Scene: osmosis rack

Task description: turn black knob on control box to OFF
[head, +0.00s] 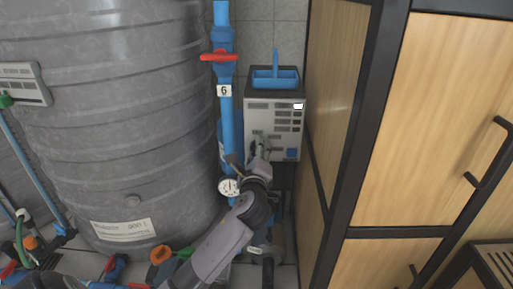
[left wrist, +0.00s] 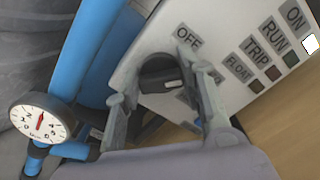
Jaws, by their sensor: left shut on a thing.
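The control box (head: 291,107) is a light grey box mounted between the blue pipe and the wooden cabinet. Its black knob (left wrist: 158,70) shows in the left wrist view, with a white mark on its right side. An OFF label (left wrist: 187,38) lies above right of the knob; another label below right is partly hidden by a finger. My left gripper (left wrist: 155,88) is shut on the knob, with one finger on each side. In the head view my left gripper (head: 260,150) is at the box's lower left front and hides the knob. My right gripper is not in view.
A blue pipe (head: 226,110) with a red valve handle (head: 219,56) runs close left of the box. A pressure gauge (head: 229,187) sits beside my left wrist. A large grey tank (head: 120,110) fills the left. The wooden cabinet (head: 335,80) closes off the right.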

